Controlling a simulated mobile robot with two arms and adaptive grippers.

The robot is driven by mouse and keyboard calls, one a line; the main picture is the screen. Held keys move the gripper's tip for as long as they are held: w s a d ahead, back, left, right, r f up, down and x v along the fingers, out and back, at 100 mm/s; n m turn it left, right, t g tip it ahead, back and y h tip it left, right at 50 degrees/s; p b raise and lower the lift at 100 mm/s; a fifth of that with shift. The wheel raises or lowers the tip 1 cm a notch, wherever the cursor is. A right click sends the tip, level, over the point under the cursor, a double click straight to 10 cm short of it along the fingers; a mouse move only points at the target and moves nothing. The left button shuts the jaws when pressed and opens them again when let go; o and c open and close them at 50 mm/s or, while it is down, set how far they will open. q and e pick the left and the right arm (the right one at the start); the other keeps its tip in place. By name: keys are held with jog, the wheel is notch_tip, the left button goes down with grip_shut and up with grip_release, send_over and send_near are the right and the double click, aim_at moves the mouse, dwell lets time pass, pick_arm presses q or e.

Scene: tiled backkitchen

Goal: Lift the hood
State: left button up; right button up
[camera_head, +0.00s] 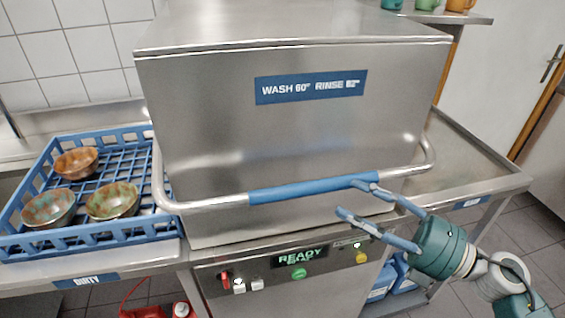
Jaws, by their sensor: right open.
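The dishwasher hood (220,120) is a large steel box with a blue "WASH 60° RINSE" label, and it is down on the machine. A bar handle with a blue grip sleeve (300,188) runs across its lower front. My right gripper (355,198) is open and empty, reaching in from the lower right. Its upper finger is close to the right end of the blue sleeve and its lower finger is below the bar; I cannot tell whether either touches. My left gripper is not in view.
A blue rack (28,242) with three bowls stands on the left counter, marked "DIRTY". The control panel (300,258) below the hood reads "READY". The right counter (455,165) is bare. Cups stand on a shelf (480,18) at upper right.

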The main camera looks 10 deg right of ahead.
aim_at(325, 190)
jog(key=p+x, duration=0.1)
jog(key=x, duration=0.1)
jog(key=p+x, duration=0.1)
jog(key=x, duration=0.2)
jog(key=p+x, duration=0.1)
jog(key=x, duration=0.1)
jog(key=shift+w+a+r+p, duration=0.15)
jog(key=shift+w+r+p, duration=0.1)
jog(key=shift+r+p, duration=0.15)
jog(key=shift+w+a, duration=0.1)
jog(key=shift+a, duration=0.05)
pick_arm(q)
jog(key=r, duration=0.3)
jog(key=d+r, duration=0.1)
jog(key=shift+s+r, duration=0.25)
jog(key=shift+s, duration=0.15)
pick_arm(e)
jog(key=shift+w+a, duration=0.1)
